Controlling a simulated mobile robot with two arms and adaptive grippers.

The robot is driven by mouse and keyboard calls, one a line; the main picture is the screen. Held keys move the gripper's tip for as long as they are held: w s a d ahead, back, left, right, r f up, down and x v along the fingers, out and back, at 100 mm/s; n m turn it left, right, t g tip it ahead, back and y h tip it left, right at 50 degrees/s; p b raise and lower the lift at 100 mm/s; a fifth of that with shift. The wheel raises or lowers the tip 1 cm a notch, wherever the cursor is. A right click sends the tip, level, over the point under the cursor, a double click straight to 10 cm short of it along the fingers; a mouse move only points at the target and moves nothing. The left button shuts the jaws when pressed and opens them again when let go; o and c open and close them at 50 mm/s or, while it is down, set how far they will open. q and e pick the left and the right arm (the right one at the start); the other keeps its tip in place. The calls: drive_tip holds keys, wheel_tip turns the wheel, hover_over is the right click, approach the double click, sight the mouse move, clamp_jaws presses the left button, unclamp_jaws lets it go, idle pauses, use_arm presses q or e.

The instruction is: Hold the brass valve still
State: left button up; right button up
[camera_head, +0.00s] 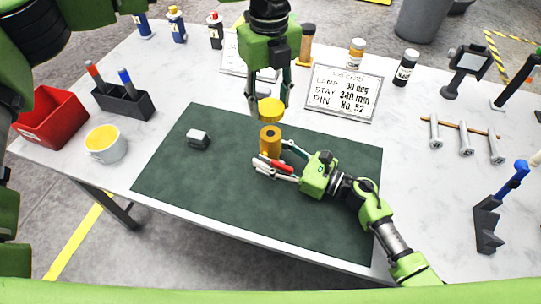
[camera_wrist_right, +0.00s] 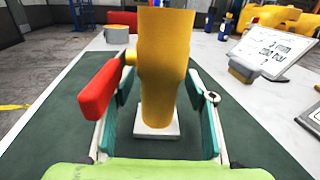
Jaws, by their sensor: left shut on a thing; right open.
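The brass valve (camera_head: 269,145) stands upright on the green mat, an opening in its top. My right gripper (camera_wrist_right: 158,100) is open, fingers on either side of the valve body with gaps visible. My left gripper (camera_head: 269,101) points down, shut on a round yellow piece (camera_head: 270,108) that appears just behind or above the valve.
A small grey block (camera_head: 198,139) lies on the mat (camera_head: 215,185). A white cup (camera_head: 106,144), a pen holder (camera_head: 124,102) and a red bin (camera_head: 50,117) stand left. The front mat is clear.

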drive_tip(key=shift+c, duration=0.4)
clamp_jaws()
use_arm(q)
hover_over(270, 132)
drive_tip(key=shift+a+f, duration=0.1)
drive_tip(key=shift+f, duration=2.4)
use_arm(e)
drive_tip(key=shift+r, duration=0.1)
use_arm(q)
drive_tip(key=shift+f, duration=0.9)
use_arm(e)
drive_tip(key=shift+w, duration=0.1)
use_arm(q)
drive_tip(key=shift+f, duration=0.5)
